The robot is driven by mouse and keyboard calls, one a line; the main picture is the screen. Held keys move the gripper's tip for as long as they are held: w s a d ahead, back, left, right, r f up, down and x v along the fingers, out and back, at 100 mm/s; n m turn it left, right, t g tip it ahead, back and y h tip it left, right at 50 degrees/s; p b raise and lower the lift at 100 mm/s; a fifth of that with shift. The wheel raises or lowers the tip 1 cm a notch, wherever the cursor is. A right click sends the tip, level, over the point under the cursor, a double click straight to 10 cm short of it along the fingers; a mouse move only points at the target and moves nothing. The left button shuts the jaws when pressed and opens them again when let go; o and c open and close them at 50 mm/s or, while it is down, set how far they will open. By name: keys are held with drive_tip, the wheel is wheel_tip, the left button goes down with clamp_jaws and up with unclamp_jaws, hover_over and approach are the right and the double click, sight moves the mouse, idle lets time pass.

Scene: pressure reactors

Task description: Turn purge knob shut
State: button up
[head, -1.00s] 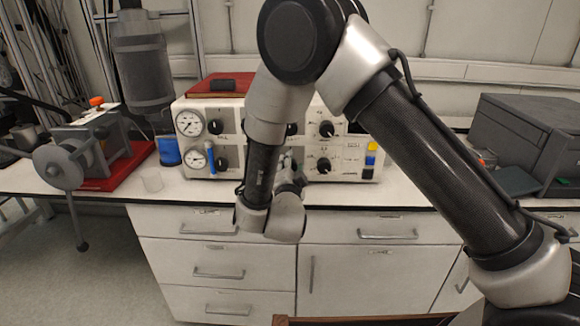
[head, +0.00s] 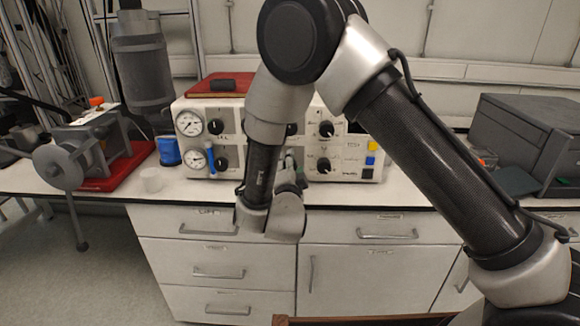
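A cream control panel (head: 270,165) stands on the bench with dark round knobs on its front. A right upper knob (head: 326,129) and a right lower knob (head: 323,165) are in clear view. A left lower knob (head: 222,163) sits beside a gauge. The labels are too small to tell which is the purge knob. My gripper (head: 291,163) is mostly hidden behind my wrist, in front of the panel's middle. Its fingertips, any contact with a knob, and whether it is open or shut cannot be made out. A middle upper knob (head: 291,129) is partly covered by my arm.
Two round gauges, the upper one (head: 189,123) above the other, are at the panel's left. A red tray (head: 120,165) with grey apparatus and a blue container (head: 168,151) stand further left. A grey box (head: 525,140) is at right. The bench front (head: 400,197) is clear.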

idle(0.3)
drive_tip(key=s, duration=1.2)
drive_tip(key=shift+a, duration=0.2)
